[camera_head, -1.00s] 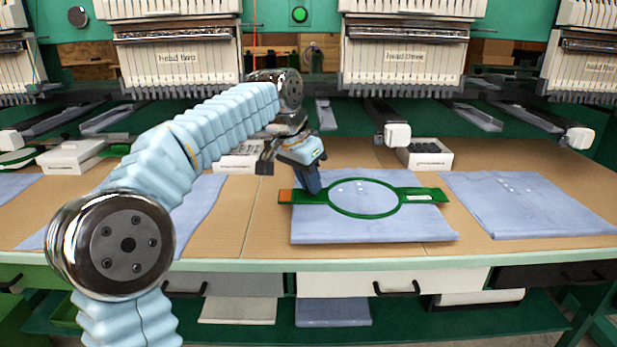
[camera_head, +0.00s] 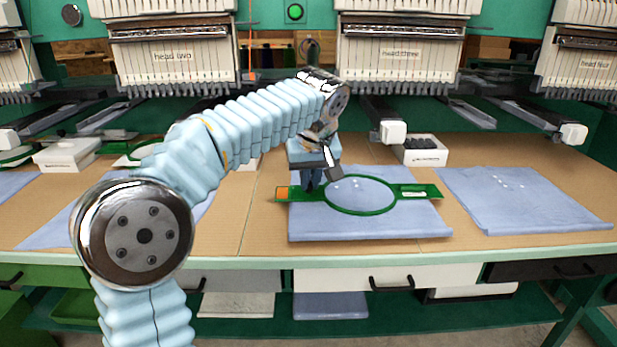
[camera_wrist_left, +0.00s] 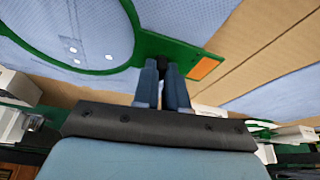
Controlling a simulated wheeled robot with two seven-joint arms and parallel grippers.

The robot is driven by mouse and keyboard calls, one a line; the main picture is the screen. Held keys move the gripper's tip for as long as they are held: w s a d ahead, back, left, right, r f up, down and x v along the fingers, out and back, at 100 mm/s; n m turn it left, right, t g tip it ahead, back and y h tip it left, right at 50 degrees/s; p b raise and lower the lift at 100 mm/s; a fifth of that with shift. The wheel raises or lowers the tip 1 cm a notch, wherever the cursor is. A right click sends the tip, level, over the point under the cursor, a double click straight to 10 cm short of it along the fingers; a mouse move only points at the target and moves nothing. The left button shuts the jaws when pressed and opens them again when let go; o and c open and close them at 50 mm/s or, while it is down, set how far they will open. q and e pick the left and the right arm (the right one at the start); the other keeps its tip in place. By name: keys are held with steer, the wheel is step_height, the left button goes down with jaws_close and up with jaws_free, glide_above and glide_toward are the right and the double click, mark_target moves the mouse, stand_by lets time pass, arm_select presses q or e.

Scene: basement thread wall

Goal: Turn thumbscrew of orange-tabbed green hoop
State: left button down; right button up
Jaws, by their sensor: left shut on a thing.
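The green hoop (camera_head: 337,206) with an orange tab (camera_head: 282,193) at its left end lies on folded blue cloth (camera_head: 370,228) on the table. My left gripper (camera_head: 310,188) points down at the hoop's left side, between the ring and the orange tab. In the left wrist view the hoop (camera_wrist_left: 128,20) and its orange tab (camera_wrist_left: 204,68) show beside the fingers. The left gripper (camera_wrist_left: 163,68) is shut on a small dark piece at the hoop's edge, the thumbscrew (camera_wrist_left: 160,60), mostly hidden between the fingertips. My right gripper is not in view.
A white box with dark items (camera_head: 424,155) stands behind the hoop. Another folded blue cloth (camera_head: 520,205) lies at the right. Embroidery heads (camera_head: 400,60) hang over the table's back. Bare tabletop (camera_head: 255,215) shows left of the hoop.

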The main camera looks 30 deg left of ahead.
arm_select(q)
steer(key=n, duration=0.1)
steer(key=n+g, duration=0.1)
steer(key=n, duration=0.1)
steer(key=shift+w+d+n+y, duration=0.15)
steer(key=shift+n+y, duration=0.15)
steer(key=shift+y, duration=0.1)
steer(key=shift+w+n+g, duration=0.1)
steer(key=shift+n+g, duration=0.5)
steer(key=shift+n, duration=0.9)
steer(key=shift+y, duration=0.3)
steer(key=c, duration=1.2)
jaws_free()
steer(key=shift+o, duration=0.2)
steer(key=shift+r, duration=0.1)
